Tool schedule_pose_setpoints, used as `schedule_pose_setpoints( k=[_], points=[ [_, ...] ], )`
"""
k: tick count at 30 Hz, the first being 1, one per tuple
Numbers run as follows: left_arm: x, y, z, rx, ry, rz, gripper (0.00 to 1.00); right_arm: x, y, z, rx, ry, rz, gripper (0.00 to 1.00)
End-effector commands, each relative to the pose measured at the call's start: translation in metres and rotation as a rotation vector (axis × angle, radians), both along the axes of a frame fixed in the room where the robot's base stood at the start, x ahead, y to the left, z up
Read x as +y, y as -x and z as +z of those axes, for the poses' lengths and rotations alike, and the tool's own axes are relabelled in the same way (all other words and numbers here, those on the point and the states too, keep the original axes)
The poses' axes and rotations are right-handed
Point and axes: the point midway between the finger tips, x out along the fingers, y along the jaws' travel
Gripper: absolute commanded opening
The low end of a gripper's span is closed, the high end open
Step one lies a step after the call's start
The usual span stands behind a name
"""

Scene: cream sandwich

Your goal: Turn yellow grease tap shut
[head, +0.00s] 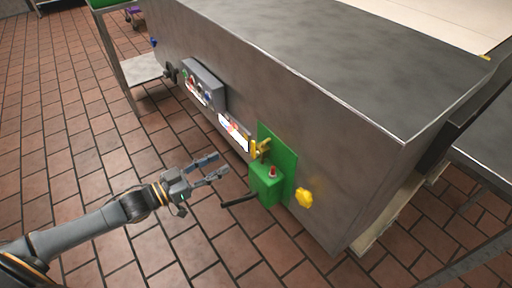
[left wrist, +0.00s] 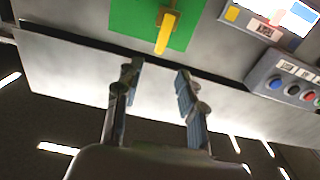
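The yellow tap (head: 262,148) sits on a green plate (head: 284,142) on the side of the large steel machine, above a green box (head: 266,184) with a red button. In the left wrist view the yellow tap's handle (left wrist: 166,33) stands out against the green plate (left wrist: 127,18), ahead of my fingers. My left gripper (head: 214,166) is open and empty, left of the green box and apart from the tap. Its two spread fingers also show in the left wrist view (left wrist: 157,78). My right gripper is not in view.
A yellow knob (head: 304,197) sticks out right of the green plate. A grey control box (head: 203,84) with buttons and a label plate (head: 234,133) are farther left on the machine (head: 330,120). A black bar (head: 239,200) juts out by the green box. The tiled floor (head: 70,130) is open at left.

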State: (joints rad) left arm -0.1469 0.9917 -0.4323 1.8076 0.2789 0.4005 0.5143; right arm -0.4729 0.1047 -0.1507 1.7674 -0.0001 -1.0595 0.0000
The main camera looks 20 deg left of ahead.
Motion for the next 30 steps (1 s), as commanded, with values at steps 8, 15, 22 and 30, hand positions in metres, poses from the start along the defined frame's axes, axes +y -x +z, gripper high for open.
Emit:
schedule_pose_setpoints(
  k=[8,15,22,30],
  points=[
    [-0.029,-0.039,0.001,-0.006,0.000,0.001,0.40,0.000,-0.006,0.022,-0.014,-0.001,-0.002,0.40],
    [-0.057,-0.075,0.000,-0.004,-0.001,0.002,0.40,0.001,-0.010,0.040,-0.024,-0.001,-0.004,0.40],
    [-0.074,-0.096,0.000,-0.003,-0.003,0.002,0.40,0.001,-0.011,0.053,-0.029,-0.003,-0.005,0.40],
    [-0.077,-0.101,0.000,-0.001,-0.004,0.003,0.40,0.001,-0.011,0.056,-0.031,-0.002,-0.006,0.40]
  ],
)
